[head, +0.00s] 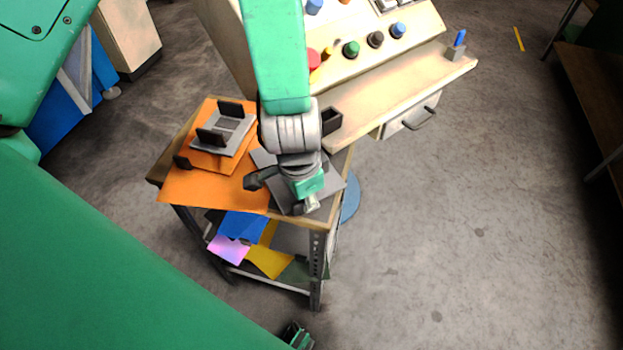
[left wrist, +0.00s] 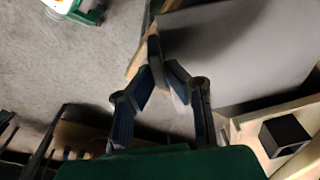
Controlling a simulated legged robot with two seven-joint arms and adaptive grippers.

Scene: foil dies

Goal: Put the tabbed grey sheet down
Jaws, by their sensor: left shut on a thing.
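The grey sheet (head: 333,196) is at the right end of the small table (head: 339,222), partly hidden under my left gripper (head: 281,195). In the left wrist view the sheet (left wrist: 245,55) is a broad flat plate stretching up and right from the fingers. My left gripper (left wrist: 166,72) is shut at the sheet's near edge, holding it. A dark upright piece shows at the fingertips; I cannot tell whether it is the tab. Whether the sheet touches the tabletop is not clear.
An orange sheet (head: 205,188) lies left on the table, with a grey plate (head: 222,134) bearing black blocks behind. A sloped control console (head: 410,62) with coloured buttons stands behind. An open black box (head: 330,121) is close right of my wrist. Coloured sheets (head: 268,262) fill the lower shelf.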

